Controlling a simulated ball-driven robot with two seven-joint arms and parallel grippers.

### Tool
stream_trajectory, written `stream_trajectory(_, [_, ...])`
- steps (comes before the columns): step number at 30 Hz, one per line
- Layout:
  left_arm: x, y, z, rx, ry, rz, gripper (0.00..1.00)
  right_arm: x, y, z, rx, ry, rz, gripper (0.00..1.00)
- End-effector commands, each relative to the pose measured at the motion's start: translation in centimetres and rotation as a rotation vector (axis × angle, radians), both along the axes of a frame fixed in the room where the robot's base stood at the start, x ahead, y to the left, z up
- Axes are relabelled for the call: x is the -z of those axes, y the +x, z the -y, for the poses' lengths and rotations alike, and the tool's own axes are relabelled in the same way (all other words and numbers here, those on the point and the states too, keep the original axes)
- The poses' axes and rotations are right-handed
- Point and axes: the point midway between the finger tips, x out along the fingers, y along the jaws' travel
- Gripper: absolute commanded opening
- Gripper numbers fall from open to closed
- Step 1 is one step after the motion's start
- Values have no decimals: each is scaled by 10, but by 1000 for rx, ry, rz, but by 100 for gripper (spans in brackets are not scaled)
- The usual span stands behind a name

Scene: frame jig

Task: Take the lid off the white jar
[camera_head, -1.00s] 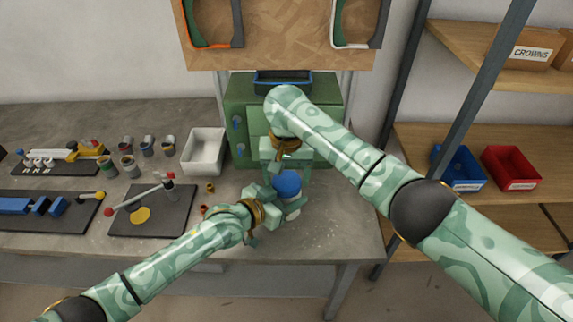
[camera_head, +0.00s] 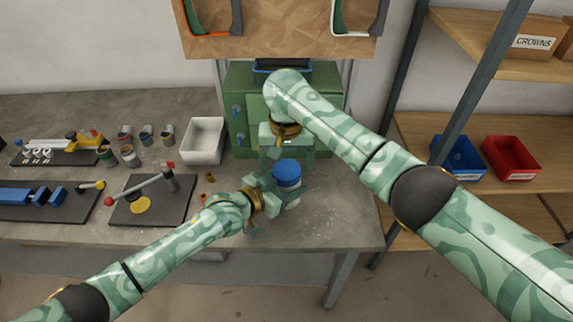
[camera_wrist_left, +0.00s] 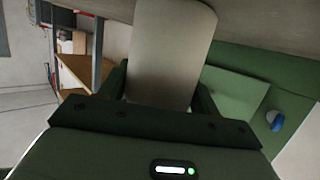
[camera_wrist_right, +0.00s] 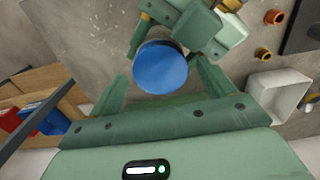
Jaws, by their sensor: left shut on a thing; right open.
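The white jar (camera_head: 292,200) stands near the front right of the grey bench with its blue lid (camera_head: 286,173) on top. My left gripper (camera_head: 284,192) is shut on the jar's body from the left. The jar's pale side (camera_wrist_left: 172,55) fills the space between its fingers in the left wrist view. My right gripper (camera_head: 288,164) is above the jar, pointing down, with its fingers open on either side of the lid. In the right wrist view the lid (camera_wrist_right: 160,67) lies between the open fingers, with gaps at both sides.
A green cabinet (camera_head: 240,95) stands close behind the jar. A white bin (camera_head: 203,141), small cans (camera_head: 129,156) and a dark board with a lever (camera_head: 180,205) are to the left. The bench is clear right of the jar. Shelves with blue (camera_head: 460,158) and red bins (camera_head: 510,158) stand at right.

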Motion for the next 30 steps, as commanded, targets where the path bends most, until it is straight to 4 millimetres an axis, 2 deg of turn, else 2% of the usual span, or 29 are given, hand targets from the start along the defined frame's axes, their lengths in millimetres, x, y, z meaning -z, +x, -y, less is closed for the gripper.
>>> stream_trajectory(3, [0,0,0,0,1,-1,0,-20,1,0,-1,1,4,82])
stream_trajectory(6, [0,0,0,0,1,-1,0,-31,1,0,0,1,3,82])
stream_trajectory(14, [0,0,0,0,0,0,0,-35,0,0,1,0,2,82])
stream_trajectory(15, [0,0,0,0,0,0,68,-35,0,0,1,0,2,82])
stream_trajectory(17, [0,0,0,0,0,0,85,-35,0,0,1,-1,1,82])
stream_trajectory(18, [0,0,0,0,0,0,88,-34,0,0,1,0,1,82])
stream_trajectory(26, [0,-1,-1,0,0,0,88,-35,0,0,0,-1,2,82])
stream_trajectory(30, [-5,-9,-10,-1,2,-1,88,-44,0,0,0,-1,6,82])
